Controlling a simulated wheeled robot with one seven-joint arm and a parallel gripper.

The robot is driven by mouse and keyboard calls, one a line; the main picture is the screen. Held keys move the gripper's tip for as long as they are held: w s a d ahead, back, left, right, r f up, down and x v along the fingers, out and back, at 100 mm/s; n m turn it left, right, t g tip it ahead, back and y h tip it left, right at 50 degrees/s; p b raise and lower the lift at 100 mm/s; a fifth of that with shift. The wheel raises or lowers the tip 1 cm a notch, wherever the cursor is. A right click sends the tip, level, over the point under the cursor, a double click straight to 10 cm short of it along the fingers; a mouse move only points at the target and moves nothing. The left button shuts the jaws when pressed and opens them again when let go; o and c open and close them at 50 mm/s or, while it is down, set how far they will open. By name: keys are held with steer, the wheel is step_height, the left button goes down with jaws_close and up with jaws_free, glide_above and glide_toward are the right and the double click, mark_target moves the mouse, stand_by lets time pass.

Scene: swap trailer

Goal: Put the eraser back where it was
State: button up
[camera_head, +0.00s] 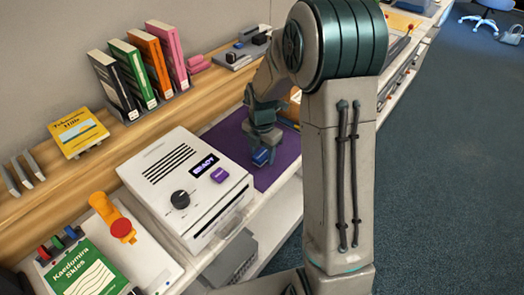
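My gripper (262,147) points down over a purple mat (284,166) to the right of the white machine. A small blue block (262,157), which may be the eraser, is right at my fingertips. The fingers are small and partly hidden, so I cannot tell whether they are shut on the block or whether it touches the mat. A grey tray (238,58) on the back shelf holds small dark and blue items, too small to identify.
A white machine (186,190) with a lit display stands left of the mat. Upright books (140,70) and pink objects (197,63) line the wooden shelf (125,140) behind. A yellow book (78,132), an orange stand (112,215) and a green book (88,270) are at left.

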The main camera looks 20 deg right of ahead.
mark_target(262, 154)
step_height(262, 154, up, 12)
steer(key=s+r+m+t, duration=0.1)
steer(key=s+r+m, duration=0.1)
steer(key=s+m, duration=0.8)
steer(key=s+r+m+t, duration=0.1)
steer(key=s+r+m, duration=0.1)
steer(key=s+m, duration=0.8)
steer(key=m, duration=0.5)
steer(key=shift+s+t, duration=0.35)
steer(key=shift+t, duration=0.05)
steer(key=c, duration=0.3)
steer(key=shift+a, duration=0.2)
